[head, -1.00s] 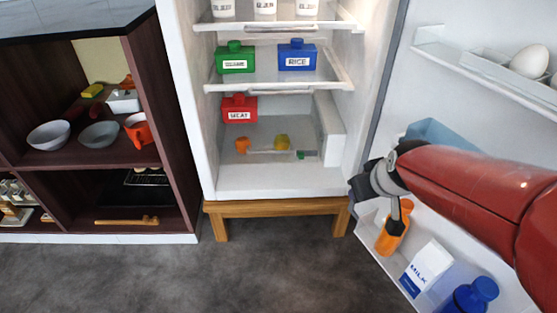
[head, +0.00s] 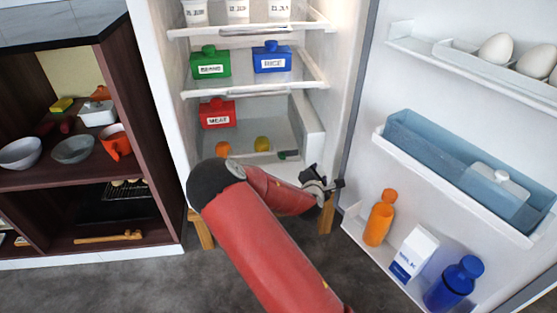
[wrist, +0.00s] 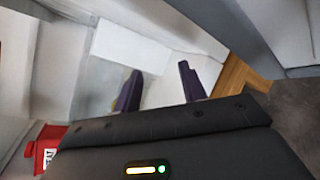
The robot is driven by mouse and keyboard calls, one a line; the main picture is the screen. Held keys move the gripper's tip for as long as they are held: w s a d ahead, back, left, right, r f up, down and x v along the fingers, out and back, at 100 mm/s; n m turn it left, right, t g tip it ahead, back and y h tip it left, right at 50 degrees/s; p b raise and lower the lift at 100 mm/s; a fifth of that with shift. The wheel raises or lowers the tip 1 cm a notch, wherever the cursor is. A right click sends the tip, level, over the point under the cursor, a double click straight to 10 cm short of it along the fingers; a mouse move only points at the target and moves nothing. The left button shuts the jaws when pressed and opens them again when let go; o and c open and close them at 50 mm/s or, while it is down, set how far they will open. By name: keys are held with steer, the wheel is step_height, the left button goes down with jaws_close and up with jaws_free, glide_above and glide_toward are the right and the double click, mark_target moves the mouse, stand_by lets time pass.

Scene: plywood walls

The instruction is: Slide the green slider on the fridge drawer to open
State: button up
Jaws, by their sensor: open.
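An orange fruit (head: 222,149) and a yellow fruit (head: 262,144) show at the drawer. My gripper (head: 335,182) is just right of and below the slider in the head view, apart from it and near the fridge's lower right corner. Its two dark fingers are spread and empty in the wrist view (wrist: 160,85). I cannot make out the slider in the wrist view. My arm hides the drawer's lower front.
The open fridge door (head: 385,165) stands on the right, holding an orange bottle (head: 379,218), a milk carton (head: 414,254) and a blue bottle (head: 455,284). A red meat box (head: 217,113) is above the drawer. A dark wooden cabinet (head: 140,130) stands left.

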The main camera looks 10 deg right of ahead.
steer(key=w+a+f+n+t+y, duration=0.1)
steer(key=w+a+n+t+y, duration=0.2)
steer(key=n, duration=0.4)
steer(key=n+t+y, duration=0.2)
steer(key=n+y, duration=0.1)
steer(key=n, duration=0.4)
glide_toward(283, 156)
steer(key=shift+w+r, duration=0.2)
steer(key=shift+w, duration=0.2)
steer(key=w, duration=0.7)
steer(key=shift+w, duration=0.3)
steer(key=shift+c, duration=0.3)
jaws_close()
